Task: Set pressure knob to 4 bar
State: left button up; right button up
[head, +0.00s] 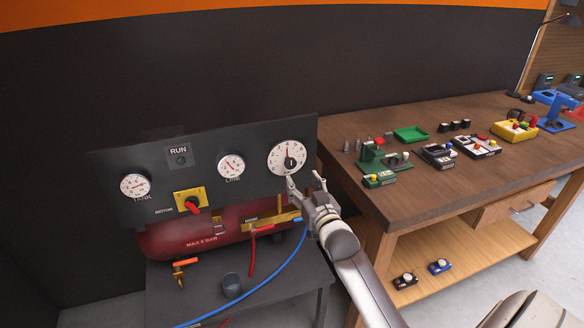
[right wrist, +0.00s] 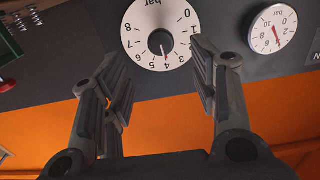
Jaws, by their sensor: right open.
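The pressure knob (head: 290,162) is a small black knob at the centre of a white round dial (head: 275,157) at the right end of the dark compressor panel. In the right wrist view the knob (right wrist: 161,41) and dial appear upside down, with a white mark on the knob pointing close to the 4; the exact reading is hard to tell. My right gripper (head: 304,181) is open and empty, just below the dial in the head view. In the right wrist view its fingers (right wrist: 158,72) are spread either side of the knob, apparently not touching it. My left gripper is not in view.
The panel also has a TANK gauge (head: 135,187), a LINE gauge (head: 231,166), a RUN lamp (head: 181,160) and a red motor switch (head: 192,205) on yellow. A red tank (head: 180,242) and blue hose (head: 270,278) are below. A wooden workbench (head: 420,200) with several devices stands right.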

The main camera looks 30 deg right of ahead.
aim_at(291, 166)
jog(key=p+x, duration=0.1)
jog(key=x, duration=0.9)
jog(key=shift+a, duration=0.1)
jog(key=c, duration=1)
jog(key=shift+m+p, duration=0.35)
jog(key=shift+m, duration=0.05)
jog(key=o, duration=1)
